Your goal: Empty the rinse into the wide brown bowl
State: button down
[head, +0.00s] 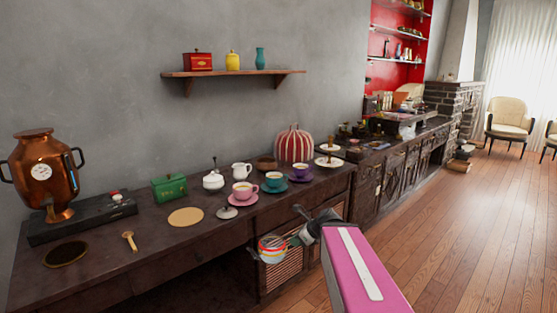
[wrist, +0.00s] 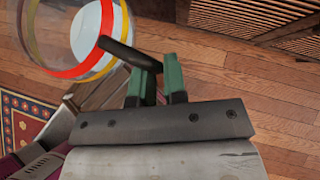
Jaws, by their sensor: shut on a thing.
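A clear glass pot with red, yellow and orange bands (head: 272,250) hangs in front of the counter's front edge, clear of the top. My gripper (head: 299,236) is shut on its dark handle. In the wrist view, the green fingers of my gripper (wrist: 160,82) close on the handle, and the glass pot (wrist: 75,38) is at the upper left, cut by the frame. I cannot tell how much liquid is in it. A brown bowl (head: 265,162) stands at the back of the counter near the wall, left of the striped cosy. Cups partly crowd its front, and its inside is hardly visible.
On the dark counter (head: 150,215) stand a pink cup (head: 243,192), a teal cup (head: 274,182), a purple cup (head: 300,172), a white sugar pot (head: 213,181), a green box (head: 169,187) and a copper urn (head: 45,172). A shelf (head: 235,73) hangs above.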

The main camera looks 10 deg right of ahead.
aim_at(263, 165)
jog(key=i+l, duration=0.1)
jog(key=l, duration=0.25)
jog(key=i+l, duration=0.1)
jog(key=l, duration=0.2)
jog(key=i+l, duration=0.15)
jog(key=l, duration=0.2)
jog(key=i+l, duration=0.1)
jog(key=l, duration=0.2)
jog(key=l+u, duration=0.2)
jog(key=u, duration=0.2)
jog(key=l+u, duration=0.2)
jog(key=u, duration=1)
jog(key=i+l, duration=0.05)
